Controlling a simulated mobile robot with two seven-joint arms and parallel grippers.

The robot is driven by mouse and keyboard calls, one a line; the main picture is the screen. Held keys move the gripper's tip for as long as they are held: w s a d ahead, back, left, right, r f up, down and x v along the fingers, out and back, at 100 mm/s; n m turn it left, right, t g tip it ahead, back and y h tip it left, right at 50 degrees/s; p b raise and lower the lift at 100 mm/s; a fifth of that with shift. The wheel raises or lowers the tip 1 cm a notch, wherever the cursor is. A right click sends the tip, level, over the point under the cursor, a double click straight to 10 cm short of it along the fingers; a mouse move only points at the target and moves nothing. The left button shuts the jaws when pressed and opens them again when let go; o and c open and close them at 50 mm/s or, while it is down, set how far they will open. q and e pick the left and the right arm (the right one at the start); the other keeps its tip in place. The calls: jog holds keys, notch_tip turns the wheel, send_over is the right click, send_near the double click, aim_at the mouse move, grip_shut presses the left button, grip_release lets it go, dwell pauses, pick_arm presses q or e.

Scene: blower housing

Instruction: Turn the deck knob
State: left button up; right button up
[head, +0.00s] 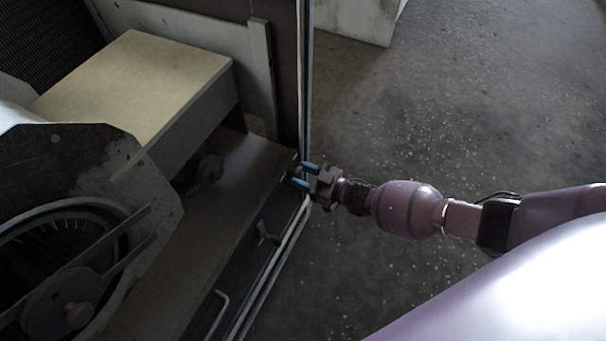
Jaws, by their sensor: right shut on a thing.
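My right gripper (303,177) reaches in from the right to the front corner of the blower housing's deck (240,185). My left gripper is not in view.
A round fan housing (75,250) fills the lower left, with a pale box (135,85) behind it. A small handle (267,235) and a bar handle (217,312) stand out along the front. Open concrete floor lies right.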

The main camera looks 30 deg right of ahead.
jog(key=m+b, duration=0.1)
jog(key=m, duration=0.3)
jog(key=shift+s+f+m, duration=0.1)
jog(key=shift+f+m, duration=0.05)
jog(key=shift+m, duration=0.15)
jog(key=m+b, duration=0.1)
jog(key=m, duration=0.3)
jog(key=shift+m, duration=0.3)
jog(key=m, duration=0.2)
jog(key=shift+m+b, duration=0.3)
jog(key=shift+b, duration=0.1)
jog(key=m+b, duration=0.1)
jog(key=m, duration=0.3)
jog(key=shift+m, duration=0.3)
jog(key=shift+m+b, duration=0.4)
jog(key=shift+m, duration=0.3)
jog(key=shift+m+b, duration=0.35)
jog(key=shift+m, duration=0.65)
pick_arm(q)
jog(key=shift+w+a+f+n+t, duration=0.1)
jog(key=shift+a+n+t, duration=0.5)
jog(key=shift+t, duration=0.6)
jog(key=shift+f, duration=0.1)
